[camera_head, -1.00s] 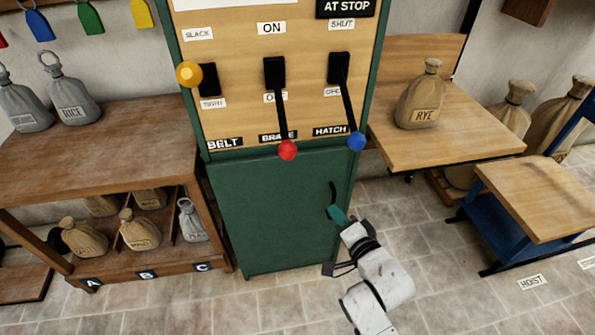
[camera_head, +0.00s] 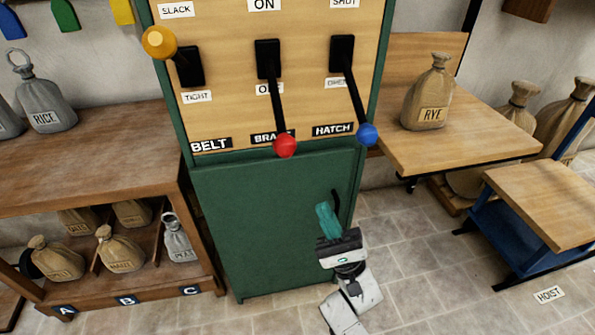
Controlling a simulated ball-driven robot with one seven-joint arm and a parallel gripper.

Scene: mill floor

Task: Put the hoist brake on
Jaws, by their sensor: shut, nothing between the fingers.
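The brake lever is the middle one on the panel, above the BRAKE label (camera_head: 272,137). Its black arm hangs down from a black slot (camera_head: 267,58) and ends in a red knob (camera_head: 285,145). The ON label (camera_head: 264,4) is above the slot, and a lower label is partly hidden by the lever. My gripper (camera_head: 325,212) has teal fingers and is shut and empty. It is in front of the green cabinet door, below and to the right of the red knob, apart from it.
The belt lever with a yellow knob (camera_head: 159,43) points up-left. The hatch lever with a blue knob (camera_head: 368,134) hangs down, right of the red knob. A black handle (camera_head: 336,205) is on the cabinet door (camera_head: 255,225). A wooden table (camera_head: 450,150) with a RYE sack (camera_head: 428,95) stands right; shelves (camera_head: 110,150) stand left.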

